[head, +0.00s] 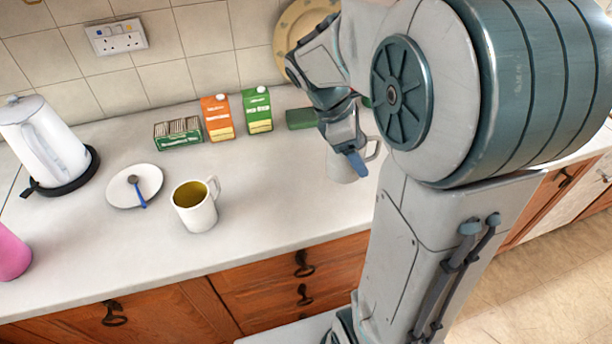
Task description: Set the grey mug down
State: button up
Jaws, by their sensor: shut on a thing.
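The grey mug (341,172) is at the right part of the worktop, close beside my arm. My gripper (354,156) is shut on it from above, with a blue fingertip against the mug's near side. The mug looks upright, its handle pointing right. My gripper and arm hide its rim and part of its body. I cannot tell whether its base touches the worktop (270,185) or hangs just above it.
A white mug (199,214) with a yellow-green inside stands left of centre. A saucer (120,196) with a spoon, a kettle (45,140), a pink object (10,252), a box of sachets (178,140), an orange carton (217,118) and a green carton (257,110) stand around. The worktop between the mugs is clear.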

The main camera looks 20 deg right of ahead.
jog(key=shift+w+a+f+p, duration=0.2)
jog(key=shift+w+a+f, duration=0.45)
jog(key=shift+a+f, duration=0.8)
jog(key=shift+w+a+f+p, duration=0.15)
jog(key=shift+w+a+f, duration=0.45)
jog(key=shift+a+f, duration=0.9)
jog(key=shift+w+a+f+p, duration=0.2)
jog(key=shift+w+a+f, duration=0.45)
jog(key=shift+a+f, duration=0.8)
jog(key=shift+d+f, duration=0.3)
jog(key=shift+f, duration=0.1)
jog(key=o, duration=1.9)
jog(key=shift+c, duration=0.2)
